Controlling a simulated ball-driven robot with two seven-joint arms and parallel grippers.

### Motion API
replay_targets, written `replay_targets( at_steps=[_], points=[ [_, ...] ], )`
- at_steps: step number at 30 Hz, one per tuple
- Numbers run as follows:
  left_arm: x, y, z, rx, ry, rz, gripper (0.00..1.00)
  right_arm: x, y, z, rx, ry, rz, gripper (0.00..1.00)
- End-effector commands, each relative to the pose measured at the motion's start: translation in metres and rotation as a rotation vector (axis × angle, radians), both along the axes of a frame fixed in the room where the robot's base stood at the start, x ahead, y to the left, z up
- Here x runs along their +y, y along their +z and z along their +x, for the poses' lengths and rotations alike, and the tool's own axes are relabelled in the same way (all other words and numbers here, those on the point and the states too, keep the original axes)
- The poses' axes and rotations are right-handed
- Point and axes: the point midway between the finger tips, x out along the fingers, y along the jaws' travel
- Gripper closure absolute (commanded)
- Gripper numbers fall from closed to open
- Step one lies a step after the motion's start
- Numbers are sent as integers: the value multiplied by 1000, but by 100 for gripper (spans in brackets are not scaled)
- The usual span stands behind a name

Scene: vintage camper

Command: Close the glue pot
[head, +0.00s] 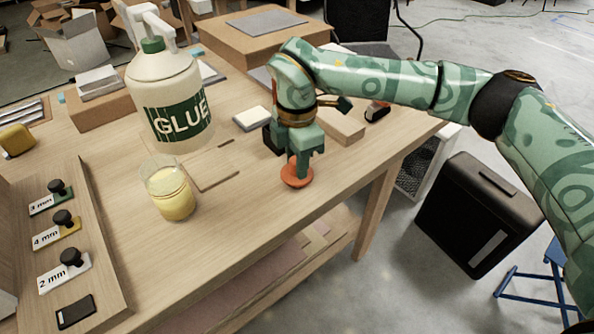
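The glue pot (172,196) is a clear glass jar with yellow glue inside, standing upright on the wooden workbench (240,240). Its mouth is uncovered. An orange-red round lid (297,181) lies on the bench to the right of the pot, near the front edge. My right gripper (300,168) points down directly over this lid, with its fingertips at the lid's middle. The fingers hide the lid's centre, so I cannot tell whether they grip it. The lid appears to rest on the bench. My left gripper is out of view.
A large white GLUE bottle (165,88) stands behind the pot. A wooden board (88,225) with labelled black-knobbed pieces lies at left. Cardboard boxes (250,38) and small blocks fill the back. Bare bench lies between pot and lid.

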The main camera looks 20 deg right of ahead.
Motion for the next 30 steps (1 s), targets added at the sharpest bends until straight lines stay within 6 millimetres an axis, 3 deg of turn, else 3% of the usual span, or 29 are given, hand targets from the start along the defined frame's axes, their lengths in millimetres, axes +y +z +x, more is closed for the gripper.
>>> replay_targets(
  at_steps=[10, 17, 26, 30],
  points=[
    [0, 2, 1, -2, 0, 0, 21, 0, 5, 0, -1, 0, 0, 94],
    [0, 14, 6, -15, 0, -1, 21, 0, 35, 0, -6, 0, 0, 94],
    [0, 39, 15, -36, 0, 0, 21, -19, 101, -51, -6, 2, 0, 94],
    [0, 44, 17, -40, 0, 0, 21, -31, 112, -85, -2, 0, 0, 94]
  ],
)
